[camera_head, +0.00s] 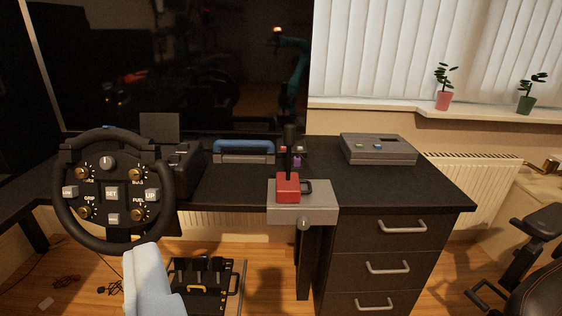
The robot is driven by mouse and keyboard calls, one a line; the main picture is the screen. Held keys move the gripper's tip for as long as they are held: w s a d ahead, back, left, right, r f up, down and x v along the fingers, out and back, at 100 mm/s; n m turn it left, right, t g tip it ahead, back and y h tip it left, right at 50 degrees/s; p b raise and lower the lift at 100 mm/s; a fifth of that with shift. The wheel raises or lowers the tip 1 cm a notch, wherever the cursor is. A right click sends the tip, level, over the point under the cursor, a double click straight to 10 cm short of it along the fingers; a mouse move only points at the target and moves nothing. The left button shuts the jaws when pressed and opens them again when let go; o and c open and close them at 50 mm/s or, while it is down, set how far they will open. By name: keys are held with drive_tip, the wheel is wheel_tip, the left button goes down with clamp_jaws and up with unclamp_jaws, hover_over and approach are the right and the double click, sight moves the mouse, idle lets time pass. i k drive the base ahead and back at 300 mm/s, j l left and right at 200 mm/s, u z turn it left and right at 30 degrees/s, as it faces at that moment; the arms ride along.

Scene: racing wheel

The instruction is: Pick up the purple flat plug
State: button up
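A small purple object (298,161), perhaps the purple flat plug, is on the black desk behind the joystick. The black joystick (290,145) on its red base (288,187) partly hides it, so its shape is hard to tell. My gripper's fingers do not show in this view. A pale, smooth part at the bottom left, in front of the wheel, may be mine.
A black racing wheel (111,192) stands at the left, with pedals (203,278) below. A blue-handled case (244,151) lies left of the purple object, a grey box (378,149) right of it. The desk top (410,187) is clear at front right.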

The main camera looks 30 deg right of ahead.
sight(297, 159)
drive_tip(key=i+l+z, duration=0.35)
drive_tip(key=i+z, duration=0.3)
drive_tip(key=i, duration=0.3)
drive_tip(key=i+z, duration=0.35)
drive_tip(key=i, duration=0.15)
drive_tip(key=j, duration=0.05)
